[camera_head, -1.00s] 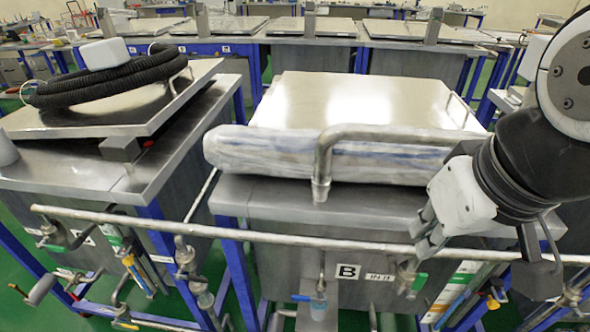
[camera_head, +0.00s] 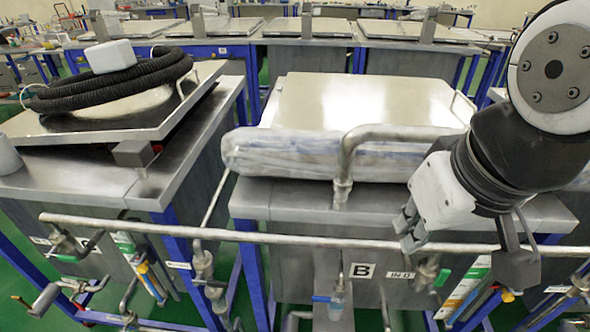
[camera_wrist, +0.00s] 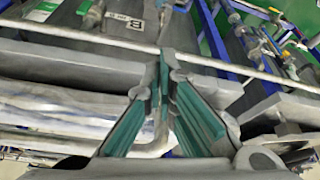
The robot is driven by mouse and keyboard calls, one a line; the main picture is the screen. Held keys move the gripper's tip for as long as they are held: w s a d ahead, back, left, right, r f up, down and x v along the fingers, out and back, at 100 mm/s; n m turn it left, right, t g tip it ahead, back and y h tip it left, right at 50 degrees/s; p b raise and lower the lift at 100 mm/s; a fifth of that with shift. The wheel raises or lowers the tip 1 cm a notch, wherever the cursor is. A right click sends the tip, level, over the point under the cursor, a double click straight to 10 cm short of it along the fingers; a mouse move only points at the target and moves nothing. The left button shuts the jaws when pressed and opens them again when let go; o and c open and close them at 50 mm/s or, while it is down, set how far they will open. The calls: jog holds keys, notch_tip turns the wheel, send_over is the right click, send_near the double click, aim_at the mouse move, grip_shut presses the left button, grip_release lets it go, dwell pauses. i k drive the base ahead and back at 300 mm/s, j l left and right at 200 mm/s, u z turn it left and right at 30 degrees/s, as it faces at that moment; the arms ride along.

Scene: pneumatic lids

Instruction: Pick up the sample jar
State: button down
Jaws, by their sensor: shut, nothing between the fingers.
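A small clear jar with a bluish tint (camera_head: 336,300), which looks like the sample jar, sits below a blue-handled valve on the front of the middle tank, left of and below the "B" label. My gripper (camera_head: 405,233) is above and to the right of it, near the horizontal pipe, and well apart from the jar. In the wrist view the green-padded fingers (camera_wrist: 166,62) come together at their tips with nothing between them. I cannot make out the jar for certain in the wrist view.
A long metal pipe (camera_head: 290,238) runs across the tank fronts, between my gripper and the jar in the picture. A bent pipe (camera_head: 345,165) rises over the tank edge beside a plastic-wrapped bundle (camera_head: 285,155). The "B" label (camera_head: 362,270) and several valves are nearby.

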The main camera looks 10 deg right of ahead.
aim_at(334, 312)
jog(key=k+l, duration=0.15)
jog(key=l, duration=0.25)
jog(key=k+l+u, duration=0.1)
jog(key=l, duration=0.25)
jog(key=k+l, duration=0.3)
jog(key=i+l+u, duration=0.05)
jog(key=l, duration=0.05)
